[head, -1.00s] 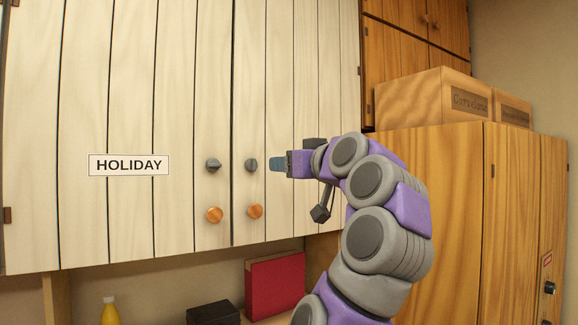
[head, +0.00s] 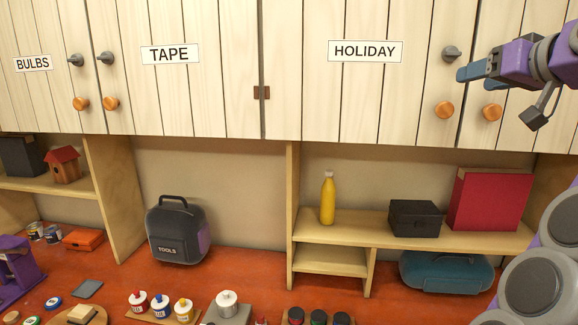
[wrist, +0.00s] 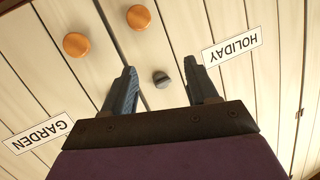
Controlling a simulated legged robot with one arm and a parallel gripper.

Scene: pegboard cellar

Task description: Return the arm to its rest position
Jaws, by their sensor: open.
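My gripper (head: 473,72) is at the right of the head view, in front of the closed cabinet doors, and holds nothing. In the wrist view my gripper (wrist: 160,68) has its two blue-grey fingers spread apart. A grey knob (wrist: 161,79) of the HOLIDAY door shows between them; I see no contact. In the head view this grey knob (head: 452,53) is just above the fingertips. The HOLIDAY label (head: 365,51) is to their left. My arm runs down the right edge, partly out of frame.
Below the cabinets, a shelf (head: 390,225) holds a yellow bottle (head: 328,199), a black box (head: 415,218) and a red binder (head: 490,199). The red worktop (head: 255,275) carries a tool bag (head: 178,232), a teal case (head: 446,272) and several small jars. A GARDEN label (wrist: 38,134) shows in the wrist view.

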